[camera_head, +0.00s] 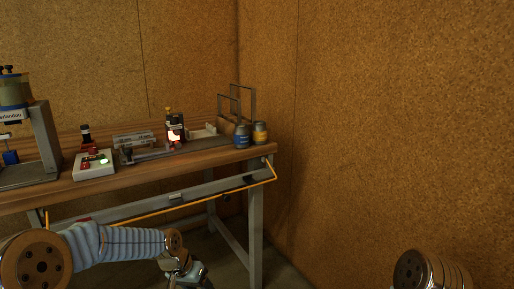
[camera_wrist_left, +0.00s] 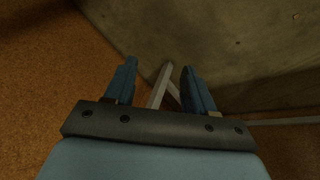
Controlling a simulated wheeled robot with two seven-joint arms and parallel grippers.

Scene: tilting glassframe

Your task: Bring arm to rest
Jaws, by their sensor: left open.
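My left arm (camera_head: 115,243) comes in from the lower left of the head view and reaches right, low in front of the workbench (camera_head: 150,165). My left gripper (camera_wrist_left: 160,72) is open in the left wrist view, its two blue fingers apart. I see nothing held between them; a grey bar shows beyond the gap. In the head view the left hand is partly cut off by the bottom edge. Part of my right arm (camera_head: 430,271) shows at the lower right; its gripper is out of frame.
On the bench stand a press-like device (camera_head: 45,140), a white box with a green light (camera_head: 94,164), a blue jar (camera_head: 242,136), a yellow jar (camera_head: 260,133) and a wire frame (camera_head: 237,103). An orange cable (camera_head: 150,210) runs along the bench front. A brown wall (camera_head: 400,130) fills the right.

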